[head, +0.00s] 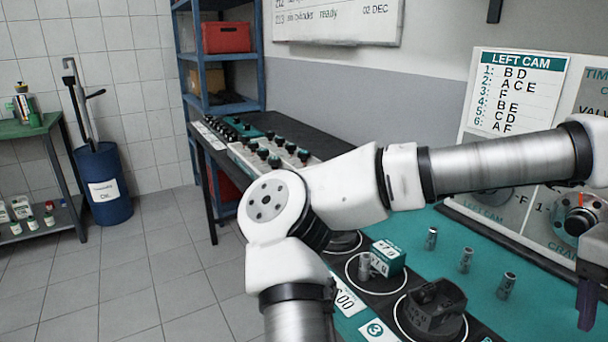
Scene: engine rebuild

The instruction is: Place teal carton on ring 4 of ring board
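A teal carton (392,254) with white printed labels stands on the dark ring board (385,301), beside a small metal cylinder (365,268) inside or at the edge of a white ring. I cannot tell exactly how the carton sits over that ring. A nearer ring, with a "3" label (375,330) beside it, holds a dark engine part (436,308). Ring 4 cannot be made out. My gripper (588,300) shows only in part at the right edge, a dark finger-like piece pointing down, apart from the carton. My arm hides part of the board.
Several small metal cylinders (466,260) stand on the teal bench mat (478,303) right of the board. A "LEFT CAM" sign panel (516,90) rises behind. A dark table with knobs (262,150) and a blue shelf (186,75) stand farther back.

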